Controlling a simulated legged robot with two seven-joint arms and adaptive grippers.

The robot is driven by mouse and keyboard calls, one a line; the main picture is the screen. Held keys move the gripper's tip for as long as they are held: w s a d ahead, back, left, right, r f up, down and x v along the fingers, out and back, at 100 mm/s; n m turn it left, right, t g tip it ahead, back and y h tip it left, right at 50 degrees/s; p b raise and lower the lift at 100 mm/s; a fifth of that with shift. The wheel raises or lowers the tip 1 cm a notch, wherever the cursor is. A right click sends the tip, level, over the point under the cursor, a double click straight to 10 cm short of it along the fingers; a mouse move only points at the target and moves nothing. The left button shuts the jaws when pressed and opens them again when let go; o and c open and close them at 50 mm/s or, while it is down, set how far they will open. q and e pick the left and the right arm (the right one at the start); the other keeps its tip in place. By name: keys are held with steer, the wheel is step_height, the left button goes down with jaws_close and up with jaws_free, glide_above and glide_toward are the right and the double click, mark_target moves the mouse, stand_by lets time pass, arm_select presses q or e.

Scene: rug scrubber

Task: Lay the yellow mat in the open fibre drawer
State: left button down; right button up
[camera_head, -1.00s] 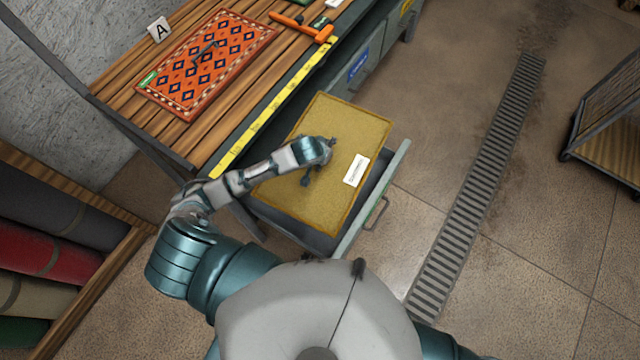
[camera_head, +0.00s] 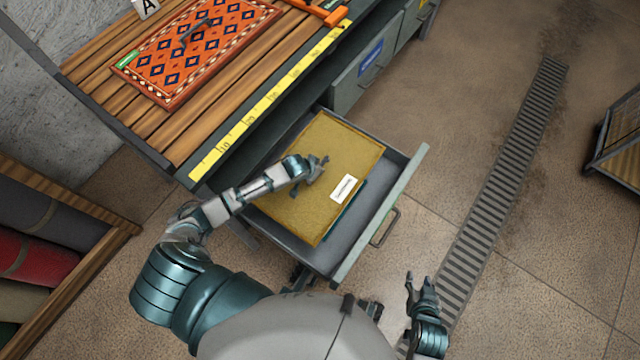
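The yellow mat (camera_head: 340,145), with a white label, lies flat within the outline of the open drawer (camera_head: 377,205). Its far-left part overlaps the drawer's back area, and bare drawer floor shows at the front. I cannot tell whether it rests fully on the floor. My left gripper (camera_head: 312,176) is over the middle of the mat, at or very near its surface; its fingers are too small to tell if they grip anything. My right gripper (camera_head: 422,284) is open and empty, in front of the drawer, right of its handle.
A wooden-slatted bench (camera_head: 90,70) with a yellow ruler strip (camera_head: 270,100) stands above the drawer, bearing an orange patterned rug (camera_head: 195,55). Rolled rugs (camera_head: 40,255) fill a rack at left. A floor grate (camera_head: 500,190) and a cart (camera_head: 615,145) are at right.

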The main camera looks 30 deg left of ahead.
mark_target(317, 180)
arm_select(q)
step_height(317, 180, down, 5)
steer(key=shift+f+b, duration=0.2)
steer(key=shift+b, duration=0.7)
steer(key=shift+d+f, duration=0.1)
step_height(317, 180, down, 4)
steer(key=shift+r+b, duration=0.1)
steer(key=shift+b, duration=0.8)
steer(key=shift+f, duration=0.2)
steer(key=shift+a+r, duration=0.1)
steer(key=shift+a, duration=0.1)
arm_select(e)
steer(key=w+a+r+t+y, duration=0.2)
steer(key=w+a+r+t, duration=0.1)
steer(key=w+r+t, duration=0.4)
steer(key=shift+w+a+r+t, duration=0.3)
steer(key=shift+r+t, duration=0.2)
steer(key=shift+r, duration=0.25)
arm_select(q)
steer(key=shift+d, duration=0.1)
steer(key=shift+d+f, duration=0.15)
steer(key=shift+f, duration=0.3)
arm_select(e)
steer(key=shift+w+d+r, duration=0.1)
steer(key=shift+w+d, duration=0.05)
